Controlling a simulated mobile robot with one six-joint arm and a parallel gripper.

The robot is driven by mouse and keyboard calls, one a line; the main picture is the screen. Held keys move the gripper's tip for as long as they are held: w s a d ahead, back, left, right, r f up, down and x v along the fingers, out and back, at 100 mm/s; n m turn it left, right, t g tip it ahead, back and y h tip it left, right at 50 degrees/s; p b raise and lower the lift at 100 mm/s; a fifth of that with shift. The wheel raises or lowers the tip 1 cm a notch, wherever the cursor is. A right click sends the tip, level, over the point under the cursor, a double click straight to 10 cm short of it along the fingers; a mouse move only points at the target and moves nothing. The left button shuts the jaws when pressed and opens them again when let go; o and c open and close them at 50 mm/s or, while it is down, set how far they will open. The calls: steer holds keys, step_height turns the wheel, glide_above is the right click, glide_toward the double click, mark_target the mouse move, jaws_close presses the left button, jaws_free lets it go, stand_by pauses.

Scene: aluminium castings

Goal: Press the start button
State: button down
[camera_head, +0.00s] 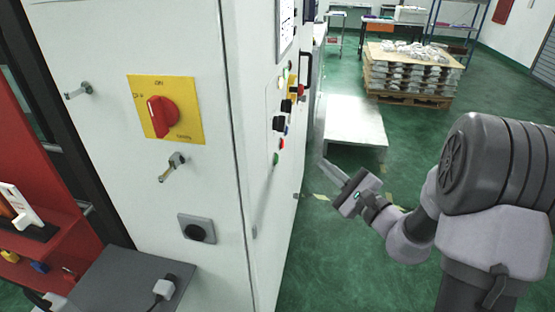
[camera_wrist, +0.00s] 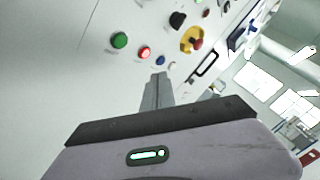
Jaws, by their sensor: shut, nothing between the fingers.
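The control panel is on the narrow side of the white cabinet. A green button (camera_head: 276,158) sits lowest in the head view; in the wrist view a green button (camera_wrist: 119,40) is at the upper left. I cannot read a label naming the start button. A red button (camera_wrist: 145,52) and a small blue button (camera_wrist: 160,61) are beside the green one. My gripper (camera_head: 323,163) is shut and empty, to the right of the panel, its fingers pointing up and left. In the wrist view the gripper's fingertips (camera_wrist: 158,76) appear just below the blue button. Contact with the panel is not visible.
A yellow-and-red emergency stop (camera_wrist: 193,40) and a black knob (camera_wrist: 177,20) are higher on the panel. A red rotary switch (camera_head: 163,117) is on the cabinet's other face. A low grey platform (camera_head: 350,120) and a pallet of castings (camera_head: 410,98) stand behind.

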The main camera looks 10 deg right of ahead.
mark_target(276, 159)
steer(key=w+a+p, duration=0.1)
steer(key=w+a, duration=0.1)
steer(key=a, duration=0.6)
steer(key=shift+w, duration=0.3)
steer(key=shift+a, duration=0.15)
stand_by(1.5)
steer(key=shift+w+a, duration=0.15)
steer(key=shift+a, duration=0.2)
